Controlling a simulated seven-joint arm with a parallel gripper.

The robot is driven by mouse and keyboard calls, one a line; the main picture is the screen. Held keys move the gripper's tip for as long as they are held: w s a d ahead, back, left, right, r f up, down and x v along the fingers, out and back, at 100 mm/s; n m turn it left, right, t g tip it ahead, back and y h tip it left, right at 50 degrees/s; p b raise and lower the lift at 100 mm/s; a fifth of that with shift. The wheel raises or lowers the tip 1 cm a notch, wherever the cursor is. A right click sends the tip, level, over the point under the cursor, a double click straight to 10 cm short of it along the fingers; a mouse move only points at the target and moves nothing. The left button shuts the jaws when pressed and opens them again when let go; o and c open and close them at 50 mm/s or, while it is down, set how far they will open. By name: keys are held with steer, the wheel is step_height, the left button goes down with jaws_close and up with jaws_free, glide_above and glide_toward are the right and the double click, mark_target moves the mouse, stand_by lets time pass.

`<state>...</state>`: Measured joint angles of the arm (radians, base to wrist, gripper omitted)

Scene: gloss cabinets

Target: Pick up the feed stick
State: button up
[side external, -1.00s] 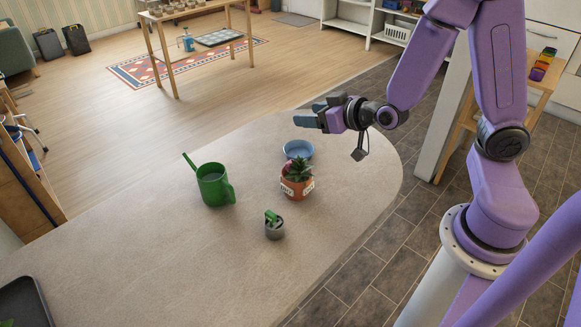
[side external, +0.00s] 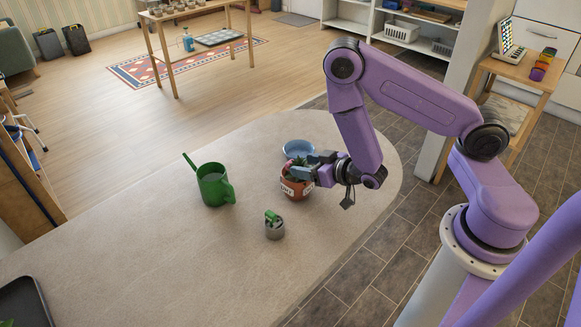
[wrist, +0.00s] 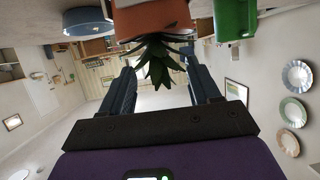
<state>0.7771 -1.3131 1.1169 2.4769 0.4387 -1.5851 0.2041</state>
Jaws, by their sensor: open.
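A terracotta pot (side external: 296,189) with white labels and a spiky green plant stands on the counter; it shows upside down in the wrist view (wrist: 150,20). My gripper (side external: 306,166) is at the plant, just above the pot's rim. In the wrist view my gripper (wrist: 163,88) is open, with one finger on each side of the green leaves (wrist: 158,60). I cannot make out a separate feed stick; the leaves and gripper hide part of the pot's top. A small grey cup (side external: 274,231) with a green item in it stands in front of the pot.
A green watering can (side external: 214,187) stands left of the pot. A blue bowl (side external: 298,148) is close behind the pot. A dark tray (side external: 28,300) lies at the lower left. The counter (side external: 150,250) is clear between the tray and the can.

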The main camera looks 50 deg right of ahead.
mark_target(292, 163)
steer(key=shift+x, duration=3.35)
steer(key=c, duration=1)
